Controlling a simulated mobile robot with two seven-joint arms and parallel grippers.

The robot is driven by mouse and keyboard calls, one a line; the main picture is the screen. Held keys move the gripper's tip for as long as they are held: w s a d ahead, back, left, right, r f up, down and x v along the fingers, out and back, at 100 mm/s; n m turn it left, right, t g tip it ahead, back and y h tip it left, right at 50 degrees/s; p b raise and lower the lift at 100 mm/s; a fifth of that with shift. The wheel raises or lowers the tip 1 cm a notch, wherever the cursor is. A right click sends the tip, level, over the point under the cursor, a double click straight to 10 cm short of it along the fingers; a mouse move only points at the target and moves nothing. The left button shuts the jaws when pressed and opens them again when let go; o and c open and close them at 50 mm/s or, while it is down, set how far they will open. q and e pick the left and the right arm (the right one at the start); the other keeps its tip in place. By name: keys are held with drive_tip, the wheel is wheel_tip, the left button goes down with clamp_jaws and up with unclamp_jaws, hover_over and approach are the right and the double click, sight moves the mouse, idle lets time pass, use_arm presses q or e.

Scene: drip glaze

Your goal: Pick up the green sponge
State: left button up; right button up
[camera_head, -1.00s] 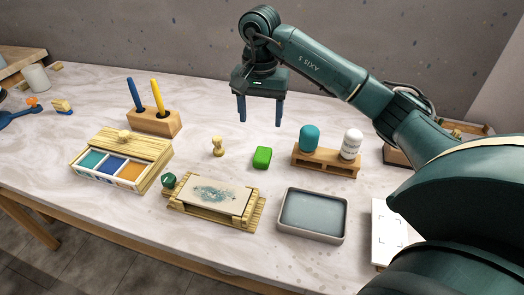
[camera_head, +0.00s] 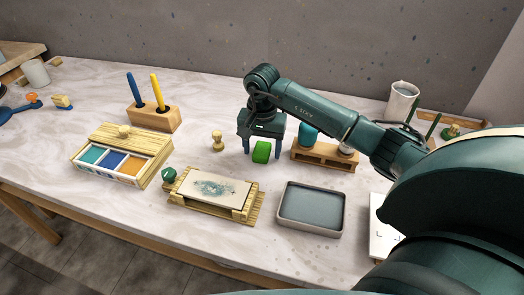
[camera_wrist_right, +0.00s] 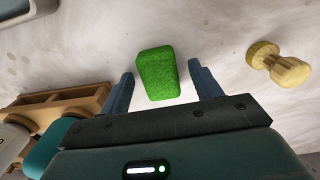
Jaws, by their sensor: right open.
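The green sponge (camera_head: 261,152) lies on the marble table near its middle, left of the wooden rack. My right gripper (camera_head: 262,151) is open and low behind the sponge, pointing down, its two fingers on either side of it in the picture. In the right wrist view the sponge (camera_wrist_right: 157,74) shows whole, ahead of and between the open fingers (camera_wrist_right: 162,80), with a gap on each side. I see no contact. My left gripper is not in view.
A wooden rack (camera_head: 322,158) with a teal bottle (camera_head: 308,134) stands close right of the gripper. A small wooden stamp (camera_head: 217,141) stands to the left. A grey tray (camera_head: 311,210) and a board with a printed sheet (camera_head: 214,190) lie in front.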

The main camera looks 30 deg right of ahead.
sight(262, 148)
drive_tip(key=c, duration=1)
wheel_tip(262, 148, up, 10)
drive_tip(key=shift+r, duration=0.1)
drive_tip(key=shift+c, duration=0.2)
drive_tip(key=o, duration=0.3)
drive_tip(key=shift+c, duration=1.2)
